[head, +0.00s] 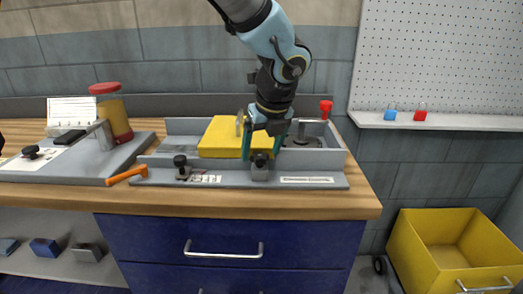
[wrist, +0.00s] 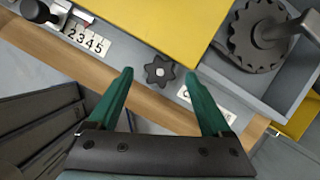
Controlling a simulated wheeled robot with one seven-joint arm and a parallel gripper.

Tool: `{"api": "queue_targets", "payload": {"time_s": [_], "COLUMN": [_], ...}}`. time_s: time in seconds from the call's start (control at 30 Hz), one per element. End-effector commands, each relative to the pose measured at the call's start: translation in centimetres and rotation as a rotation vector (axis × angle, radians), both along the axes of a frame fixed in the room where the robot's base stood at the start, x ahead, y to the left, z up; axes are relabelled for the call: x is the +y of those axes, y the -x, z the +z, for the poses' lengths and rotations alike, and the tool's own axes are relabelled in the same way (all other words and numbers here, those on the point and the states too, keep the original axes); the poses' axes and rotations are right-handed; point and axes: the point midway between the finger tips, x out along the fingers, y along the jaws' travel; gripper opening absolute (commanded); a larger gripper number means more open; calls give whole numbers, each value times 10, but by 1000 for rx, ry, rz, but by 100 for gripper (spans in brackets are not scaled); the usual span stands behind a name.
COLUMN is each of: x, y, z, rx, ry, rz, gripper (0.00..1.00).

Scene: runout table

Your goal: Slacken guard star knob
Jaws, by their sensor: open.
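The black star knob (wrist: 159,71) shows in the wrist view, lobed with a pale centre, between and just beyond the tips of my green fingers. In the head view the knob (head: 261,157) sits on a small grey block at the front of the grey machine bed, partly hidden by my gripper. My gripper (head: 262,148) is open and points down, with one finger on each side of the knob. I cannot tell whether the fingers touch it. The yellow guard (head: 218,137) lies directly behind the knob.
Another black knob (head: 180,160) stands left by a number scale (wrist: 86,41). A dark handwheel with crank (wrist: 262,38) is behind right. An orange-handled tool (head: 127,174) lies at the left. A red-lidded jar (head: 117,116) stands back left. A yellow bin (head: 412,242) is low right.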

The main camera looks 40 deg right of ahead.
Motion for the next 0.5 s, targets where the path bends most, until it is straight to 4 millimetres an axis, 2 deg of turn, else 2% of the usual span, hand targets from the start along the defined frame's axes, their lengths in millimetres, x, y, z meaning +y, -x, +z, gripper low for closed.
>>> {"api": "queue_targets", "payload": {"time_s": [0.3, 0.5], "x": [5, 8], "y": [21, 33], "z": [57, 83], "rx": [-4, -2], "ry": [6, 4], "rz": [-1, 0], "gripper": [83, 83]}}
